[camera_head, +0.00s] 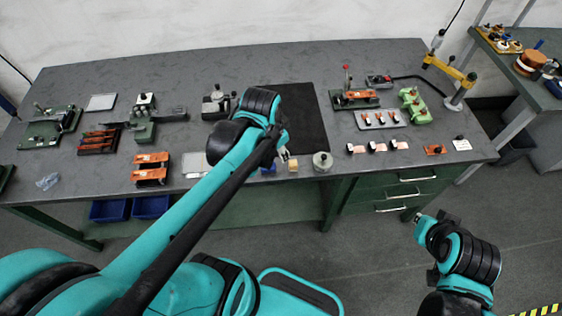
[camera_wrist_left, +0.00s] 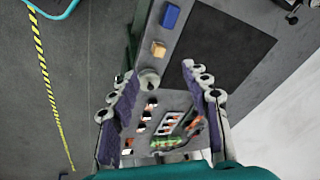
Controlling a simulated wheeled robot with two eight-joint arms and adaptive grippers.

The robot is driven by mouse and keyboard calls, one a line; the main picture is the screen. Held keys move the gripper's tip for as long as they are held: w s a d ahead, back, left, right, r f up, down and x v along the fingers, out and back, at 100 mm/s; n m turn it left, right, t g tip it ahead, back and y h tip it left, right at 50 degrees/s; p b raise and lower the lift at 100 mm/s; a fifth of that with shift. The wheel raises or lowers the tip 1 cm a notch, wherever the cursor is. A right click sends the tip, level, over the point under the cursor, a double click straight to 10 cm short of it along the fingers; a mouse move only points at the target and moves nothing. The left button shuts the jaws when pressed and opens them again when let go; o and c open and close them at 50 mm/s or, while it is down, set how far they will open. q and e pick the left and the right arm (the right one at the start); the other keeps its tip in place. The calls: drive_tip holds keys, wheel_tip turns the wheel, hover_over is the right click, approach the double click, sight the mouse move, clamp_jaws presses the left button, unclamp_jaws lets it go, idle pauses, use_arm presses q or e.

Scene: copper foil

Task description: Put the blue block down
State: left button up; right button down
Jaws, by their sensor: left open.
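The blue block (camera_head: 268,169) rests on the grey bench near its front edge, partly behind my left arm in the head view. It shows whole in the left wrist view (camera_wrist_left: 171,16), on the bench top and apart from both fingers. My left gripper (camera_head: 284,152) is above the front edge, close to the block. Its two fingers (camera_wrist_left: 160,75) are spread with nothing held between them. My right arm (camera_head: 470,255) is at the lower right, off the bench; its fingers cannot be made out.
A small wooden block (camera_head: 293,166) and a round metal cylinder (camera_head: 322,162) stand right of the blue block. A black mat (camera_head: 305,115) lies behind them, mostly bare. Orange parts (camera_head: 150,168) and fixtures lie left; copper-coloured pieces (camera_head: 377,147) lie right.

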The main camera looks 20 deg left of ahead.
use_arm(q)
drive_tip(key=s+d+r+n+t, duration=0.2)
drive_tip(key=s+d+n+t, duration=0.1)
drive_tip(key=s+d+n, duration=0.1)
drive_tip(key=shift+s+d+r+n, duration=0.15)
drive_tip(key=shift+s+d+n, duration=0.1)
drive_tip(key=shift+s+n, duration=0.55)
